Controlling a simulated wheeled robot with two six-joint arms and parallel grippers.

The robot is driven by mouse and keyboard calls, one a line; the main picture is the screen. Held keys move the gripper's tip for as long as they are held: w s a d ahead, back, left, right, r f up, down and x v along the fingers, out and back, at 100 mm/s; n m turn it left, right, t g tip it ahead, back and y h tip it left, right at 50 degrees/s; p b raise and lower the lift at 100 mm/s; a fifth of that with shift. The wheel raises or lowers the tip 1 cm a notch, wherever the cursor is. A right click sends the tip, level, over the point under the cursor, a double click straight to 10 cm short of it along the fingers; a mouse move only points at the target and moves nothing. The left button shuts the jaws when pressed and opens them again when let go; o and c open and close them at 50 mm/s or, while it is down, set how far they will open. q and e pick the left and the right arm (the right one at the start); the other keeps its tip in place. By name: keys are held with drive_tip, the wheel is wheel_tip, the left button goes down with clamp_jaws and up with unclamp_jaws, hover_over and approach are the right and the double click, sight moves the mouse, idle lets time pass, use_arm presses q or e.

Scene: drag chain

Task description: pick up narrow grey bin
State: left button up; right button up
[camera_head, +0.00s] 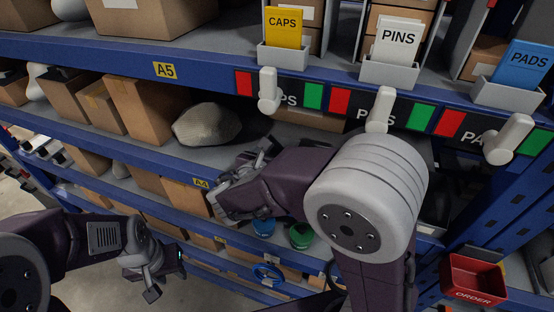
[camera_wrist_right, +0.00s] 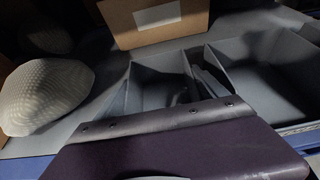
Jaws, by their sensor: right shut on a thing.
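The narrow grey bin (camera_wrist_right: 158,72) shows in the right wrist view as an open, dark-walled compartment left of a wider grey bin (camera_wrist_right: 268,72). My right gripper (camera_wrist_right: 204,82) is shut on the narrow bin's right wall; my purple wrist link covers the bin's near part and most of the jaws. In the head view, my right arm reaches left across the shelf front, and I cannot make out the bin there. My left gripper (camera_head: 165,279) is open and empty at the lower left, away from the shelves.
A pale textured lump (camera_wrist_right: 44,96) lies left of the bins, and a cardboard box (camera_wrist_right: 153,22) stands behind them. Blue shelf beams (camera_head: 160,70) run above and below. A red ORDER bin (camera_head: 474,279) is at the lower right. Open floor shows at the lower left.

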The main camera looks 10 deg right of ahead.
drive_tip(key=shift+r, duration=0.5)
wheel_tip(320, 180, up, 2)
drive_tip(key=shift+w+r+b, duration=0.1)
drive_tip(key=shift+b, duration=0.3)
drive_tip(key=shift+s+a, duration=0.3)
drive_tip(key=shift+s, duration=0.15)
drive_tip(key=s+a+b, duration=0.4)
drive_tip(key=s+a, duration=0.5)
drive_tip(key=s, duration=0.5)
drive_tip(key=shift+a+r, duration=0.15)
drive_tip(key=shift+a, duration=0.1)
drive_tip(key=shift+s, duration=0.1)
